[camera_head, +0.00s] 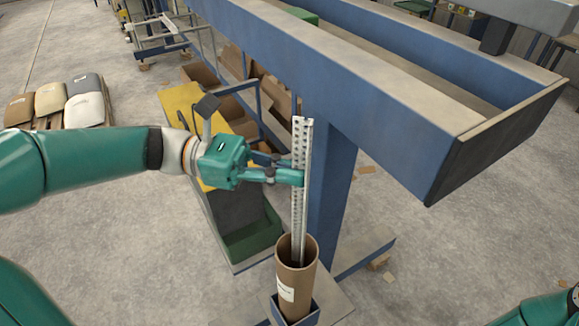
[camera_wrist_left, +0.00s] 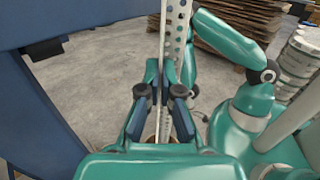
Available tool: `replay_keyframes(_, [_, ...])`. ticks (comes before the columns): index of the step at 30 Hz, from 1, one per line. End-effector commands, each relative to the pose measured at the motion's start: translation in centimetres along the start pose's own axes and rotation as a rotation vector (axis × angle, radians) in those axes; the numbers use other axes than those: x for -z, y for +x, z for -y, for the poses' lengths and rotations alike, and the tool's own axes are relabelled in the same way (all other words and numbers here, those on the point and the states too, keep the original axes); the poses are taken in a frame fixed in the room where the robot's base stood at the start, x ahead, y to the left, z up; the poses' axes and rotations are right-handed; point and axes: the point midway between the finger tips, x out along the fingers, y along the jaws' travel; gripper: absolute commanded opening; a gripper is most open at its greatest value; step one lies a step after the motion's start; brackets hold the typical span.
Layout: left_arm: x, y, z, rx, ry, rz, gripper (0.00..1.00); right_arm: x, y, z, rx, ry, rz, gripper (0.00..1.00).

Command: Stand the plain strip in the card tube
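The plain strip (camera_head: 308,150) is a narrow pale metal strip, upright, with its lower end inside the mouth of the brown card tube (camera_head: 309,277). A strip with rows of holes (camera_head: 298,137) stands close along its left side and also goes down into the tube. My left gripper (camera_head: 301,177) is at mid-height of the strips, above the tube, with its fingers closed about the plain strip. In the left wrist view, the plain strip (camera_wrist_left: 163,40) runs edge-on between the fingers, beside the holed strip (camera_wrist_left: 179,40). Their bottom ends are hidden. My right gripper is out of view.
The tube stands in a blue holder (camera_head: 311,317) beside a blue post (camera_head: 333,190). A long blue-sided bench (camera_head: 400,120) overhangs just right of the strips. A yellow-topped cabinet (camera_head: 181,103) stands behind the left gripper. Open floor lies at the right.

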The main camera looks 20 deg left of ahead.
Motion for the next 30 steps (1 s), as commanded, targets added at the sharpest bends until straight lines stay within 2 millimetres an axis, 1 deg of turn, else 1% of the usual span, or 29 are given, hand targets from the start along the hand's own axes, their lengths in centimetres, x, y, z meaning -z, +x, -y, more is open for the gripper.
replay_keyframes(1, [0.4, 0.0, 0.0, 0.0, -0.001, 0.0, 0.0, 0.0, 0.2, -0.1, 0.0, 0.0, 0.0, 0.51])
replay_keyframes(30, [4.2, 0.0, 0.0, 0.0, -0.001, 0.0, 0.0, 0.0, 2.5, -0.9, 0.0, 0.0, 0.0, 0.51])
